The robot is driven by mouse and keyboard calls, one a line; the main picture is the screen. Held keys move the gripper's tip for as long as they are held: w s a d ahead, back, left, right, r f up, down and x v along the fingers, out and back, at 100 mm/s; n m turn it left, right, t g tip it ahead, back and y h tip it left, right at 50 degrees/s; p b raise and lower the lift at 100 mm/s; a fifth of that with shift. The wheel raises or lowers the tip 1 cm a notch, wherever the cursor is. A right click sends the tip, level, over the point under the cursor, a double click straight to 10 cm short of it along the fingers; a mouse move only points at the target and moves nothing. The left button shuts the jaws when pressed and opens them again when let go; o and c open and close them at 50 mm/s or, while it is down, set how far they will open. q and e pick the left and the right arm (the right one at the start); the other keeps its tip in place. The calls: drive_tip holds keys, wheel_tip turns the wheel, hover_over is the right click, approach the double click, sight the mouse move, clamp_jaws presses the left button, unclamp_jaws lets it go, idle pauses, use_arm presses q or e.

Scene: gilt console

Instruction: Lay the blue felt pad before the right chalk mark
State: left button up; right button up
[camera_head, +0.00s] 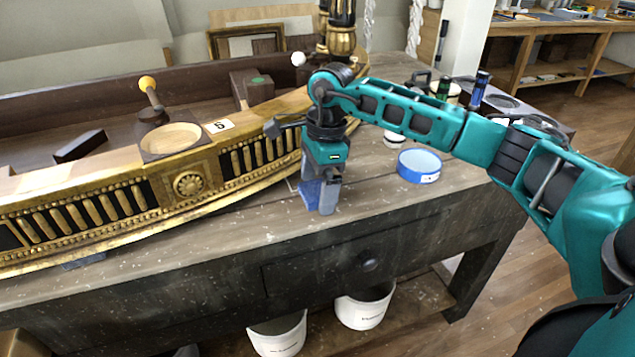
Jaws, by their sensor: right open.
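A blue felt pad (309,194) shows at the fingers of my right gripper (320,204), near the front of the workbench. My right gripper points down and is open, with the pad right at its fingers; I cannot tell whether they touch it. The gripper hides part of the pad. A faint pale line (292,184), perhaps the right chalk mark, shows on the bench just left of the pad. Another blue piece (84,261) lies partly under the gilt console (190,185) at the left. My left gripper is not in view.
A blue-rimmed round container (419,166) stands right of my gripper. White buckets (364,306) stand below.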

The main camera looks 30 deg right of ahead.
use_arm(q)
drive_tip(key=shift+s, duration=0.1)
use_arm(e)
drive_tip(key=shift+r, duration=0.3)
use_arm(q)
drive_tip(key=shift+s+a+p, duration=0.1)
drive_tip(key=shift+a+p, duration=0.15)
drive_tip(key=shift+p, duration=0.2)
use_arm(e)
wheel_tip(320, 180, up, 12)
drive_tip(key=d, duration=0.1)
drive_tip(key=shift+s+d+f, duration=0.15)
drive_tip(key=shift+d, duration=0.05)
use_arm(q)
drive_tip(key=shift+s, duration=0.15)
use_arm(e)
drive_tip(key=shift+s+f, duration=0.1)
